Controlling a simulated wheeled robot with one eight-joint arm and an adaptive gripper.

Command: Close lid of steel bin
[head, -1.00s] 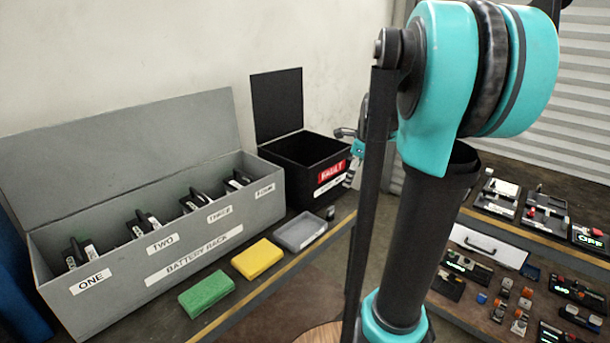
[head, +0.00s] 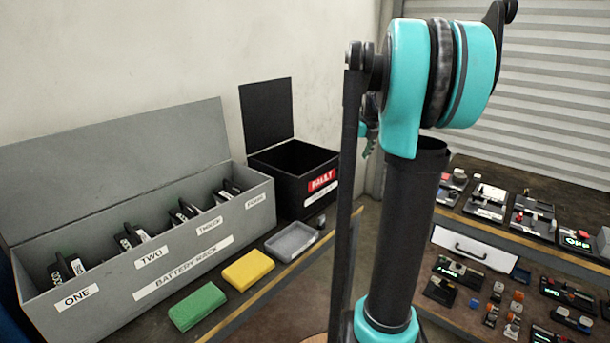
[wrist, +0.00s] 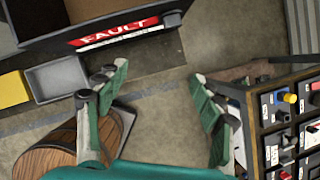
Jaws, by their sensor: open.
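A black open-topped bin with a red FAULT label (head: 321,182) stands at the back of the bench in the head view. Its flat black lid (head: 266,112) stands upright at the rear. In the wrist view, the bin's labelled front (wrist: 150,32) is at the top. A long grey bin (head: 245,205) labelled BATTERY RACK also has its lid (head: 120,165) raised. I cannot tell for sure which one is the steel bin. My gripper (wrist: 158,75) is open and empty, apart from the black bin's front. In the head view it is mostly hidden behind my arm.
Green (head: 198,306) and yellow (head: 248,270) blocks and a grey tray (head: 291,241) lie along the bench front. A wooden round-topped object (wrist: 50,150) is below left in the wrist view. Shelves of small devices (head: 490,205) stand at right. Bare floor lies between.

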